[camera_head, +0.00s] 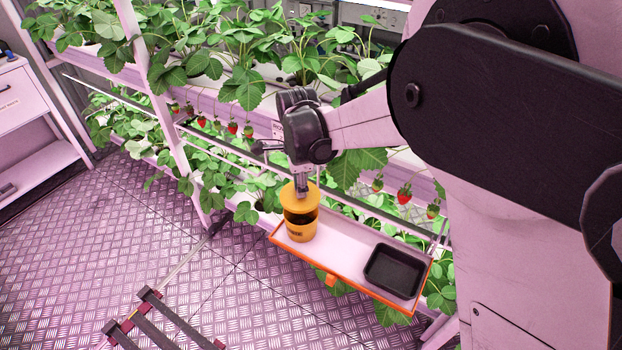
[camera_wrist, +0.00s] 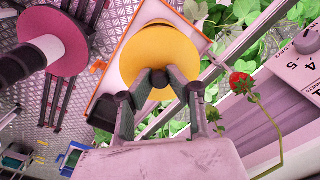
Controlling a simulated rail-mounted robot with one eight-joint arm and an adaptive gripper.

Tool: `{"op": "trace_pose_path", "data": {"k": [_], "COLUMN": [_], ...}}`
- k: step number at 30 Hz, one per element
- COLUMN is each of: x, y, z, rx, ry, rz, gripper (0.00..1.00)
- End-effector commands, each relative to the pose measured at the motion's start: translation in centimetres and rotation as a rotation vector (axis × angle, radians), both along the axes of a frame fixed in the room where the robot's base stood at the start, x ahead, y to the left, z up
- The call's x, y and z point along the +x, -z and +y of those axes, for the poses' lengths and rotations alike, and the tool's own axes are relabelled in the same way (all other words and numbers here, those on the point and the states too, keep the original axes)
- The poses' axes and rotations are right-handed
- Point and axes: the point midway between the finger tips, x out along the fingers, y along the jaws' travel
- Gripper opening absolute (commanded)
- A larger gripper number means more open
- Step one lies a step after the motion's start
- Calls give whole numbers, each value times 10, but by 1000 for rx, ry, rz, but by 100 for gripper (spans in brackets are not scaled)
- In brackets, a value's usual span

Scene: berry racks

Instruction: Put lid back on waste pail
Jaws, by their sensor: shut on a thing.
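The waste pail (camera_head: 300,226) is a small orange-yellow tub with a dark band or gap below its top. It stands at the left end of an orange-edged tray. In the wrist view the lid (camera_wrist: 158,52) fills the upper middle, with my gripper (camera_wrist: 159,80) closed around the dark knob.
The tray (camera_head: 343,246) also holds an empty black punnet (camera_head: 393,270) at its right end. Strawberry plants and hanging red berries (camera_head: 248,130) are close behind and beside my arm. A white cabinet (camera_head: 22,105) stands far left.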

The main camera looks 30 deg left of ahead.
Motion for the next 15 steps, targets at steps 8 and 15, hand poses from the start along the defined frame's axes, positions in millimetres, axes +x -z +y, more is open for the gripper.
{"op": "trace_pose_path", "data": {"k": [8, 15], "x": [0, 0], "y": [17, 38], "z": [0, -1], "rx": [0, 0], "ry": [1, 1], "rz": [0, 0], "gripper": [0, 0]}}
